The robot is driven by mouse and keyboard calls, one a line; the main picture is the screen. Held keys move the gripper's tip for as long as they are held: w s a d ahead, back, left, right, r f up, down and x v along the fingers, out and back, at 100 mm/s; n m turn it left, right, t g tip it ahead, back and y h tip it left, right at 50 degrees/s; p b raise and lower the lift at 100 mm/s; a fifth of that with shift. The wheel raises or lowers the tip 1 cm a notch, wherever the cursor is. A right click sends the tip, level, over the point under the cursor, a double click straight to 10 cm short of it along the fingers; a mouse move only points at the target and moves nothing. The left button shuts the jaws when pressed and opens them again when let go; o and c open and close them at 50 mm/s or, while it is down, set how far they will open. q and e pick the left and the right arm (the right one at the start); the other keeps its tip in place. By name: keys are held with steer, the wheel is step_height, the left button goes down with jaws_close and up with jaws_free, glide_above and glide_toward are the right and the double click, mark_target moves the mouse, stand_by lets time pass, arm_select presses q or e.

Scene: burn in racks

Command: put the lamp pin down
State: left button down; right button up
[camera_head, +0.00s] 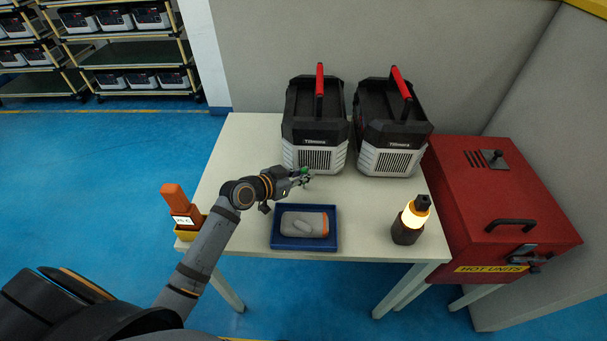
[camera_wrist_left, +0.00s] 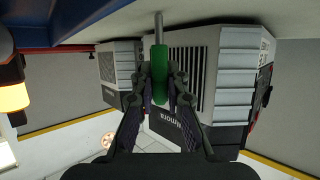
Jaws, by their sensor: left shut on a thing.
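The lamp pin has a green grip and a thin grey metal shaft. My left gripper (camera_wrist_left: 160,88) is shut on its green grip (camera_wrist_left: 158,68), and the shaft points away from the jaws toward the pale table top. Whether the shaft's tip touches the table, I cannot tell. In the head view, my left gripper (camera_head: 299,177) is over the table (camera_head: 362,210), just in front of the left power unit and behind the blue tray. Only a small green bit of the pin (camera_head: 304,170) shows there. My right gripper is not in view.
Two power units (camera_head: 315,125) (camera_head: 393,130) with red handles stand at the back. A blue tray (camera_head: 275,240) holds a grey-orange device (camera_head: 304,224). A lit lamp (camera_head: 410,220) stands right; an orange handheld meter (camera_head: 180,205) left. A red box (camera_head: 500,200) adjoins the table.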

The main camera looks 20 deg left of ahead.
arm_select(q)
steer(key=shift+f, duration=0.1)
steer(key=shift+f, duration=0.15)
steer(key=c, duration=1.4)
jaws_free()
steer(key=shift+o, duration=0.2)
